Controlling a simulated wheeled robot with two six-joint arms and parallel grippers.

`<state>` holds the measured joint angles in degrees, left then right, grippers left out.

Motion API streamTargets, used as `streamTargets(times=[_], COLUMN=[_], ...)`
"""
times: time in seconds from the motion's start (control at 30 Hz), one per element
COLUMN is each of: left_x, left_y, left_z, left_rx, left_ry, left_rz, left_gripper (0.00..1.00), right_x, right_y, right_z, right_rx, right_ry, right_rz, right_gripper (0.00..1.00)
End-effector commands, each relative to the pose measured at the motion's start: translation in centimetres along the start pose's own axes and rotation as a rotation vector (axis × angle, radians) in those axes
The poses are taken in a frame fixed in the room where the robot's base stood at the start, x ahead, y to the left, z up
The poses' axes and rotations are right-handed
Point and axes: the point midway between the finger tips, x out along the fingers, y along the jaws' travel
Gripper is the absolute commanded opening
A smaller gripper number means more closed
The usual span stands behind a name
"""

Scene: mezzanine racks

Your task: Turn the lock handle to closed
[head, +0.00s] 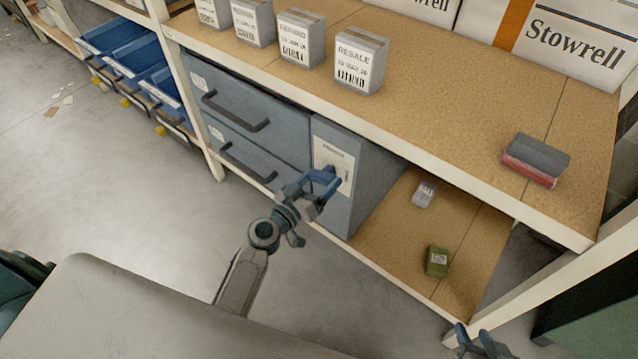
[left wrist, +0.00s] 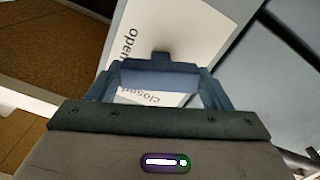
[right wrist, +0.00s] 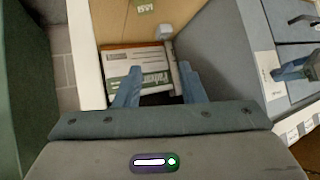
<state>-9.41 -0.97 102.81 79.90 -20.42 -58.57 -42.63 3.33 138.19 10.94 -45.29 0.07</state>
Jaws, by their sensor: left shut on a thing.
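A white label (head: 325,160) is on the narrow front panel beside the grey drawers. In the left wrist view the label (left wrist: 180,30) carries the words "open" and "closed". My left gripper (head: 326,178) is at this label and shut on the lock handle (left wrist: 160,57), a small dark piece showing between its fingertips. Most of the handle is hidden by the fingers, so its exact angle is hard to tell. My right gripper (head: 478,338) is low at the right, away from the panel. In the right wrist view its fingers (right wrist: 161,82) are apart and empty.
Two grey drawers (head: 250,120) with dark handles are left of the panel. A lower shelf to its right holds a green box (head: 437,261) and a small grey item (head: 423,194). Several grey boxes and a red-and-grey box (head: 535,160) stand on the upper shelf. A white post (head: 560,275) is near my right gripper.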

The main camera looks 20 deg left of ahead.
Motion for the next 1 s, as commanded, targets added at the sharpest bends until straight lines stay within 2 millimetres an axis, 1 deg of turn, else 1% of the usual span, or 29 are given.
streamTargets(times=[0.03,0.1,0.2,0.3,0.5,0.6,0.77,1.0], left_x=[0.0,0.0,0.0,0.0,0.0,0.0,0.0,0.0], left_y=[-0.1,-0.1,-0.1,0.0,0.0,0.0,0.0,0.0], left_z=[0.2,0.1,0.1,0.1,0.0,0.0,0.0,-0.1], left_rx=[-0.041,-0.109,-0.202,-0.299,-0.489,-0.585,-0.736,-0.944], left_ry=[0.0,0.001,0.001,0.001,0.0,0.0,0.0,0.0], left_rz=[-0.001,0.0,-0.001,0.0,-0.001,-0.001,-0.001,-0.001], left_gripper=[0.5,0.5,0.5,0.5,0.5,0.5,0.5,0.5], right_x=[0.2,0.5,0.7,0.7,0.6,0.6,0.6,0.5], right_y=[0.0,0.1,0.2,0.3,0.3,0.3,0.3,0.3], right_z=[0.2,-1.4,-3.2,-4.5,-6.0,-6.2,-6.2,-5.0], right_rx=[0.007,-0.004,-0.014,-0.022,-0.031,-0.033,-0.032,-0.025], right_ry=[0.013,0.082,0.16,0.219,0.286,0.298,0.292,0.238], right_rz=[-0.003,0.0,0.004,0.006,0.009,0.009,0.009,0.007], right_gripper=[0.36,0.36,0.36,0.36,0.36,0.36,0.36,0.36])
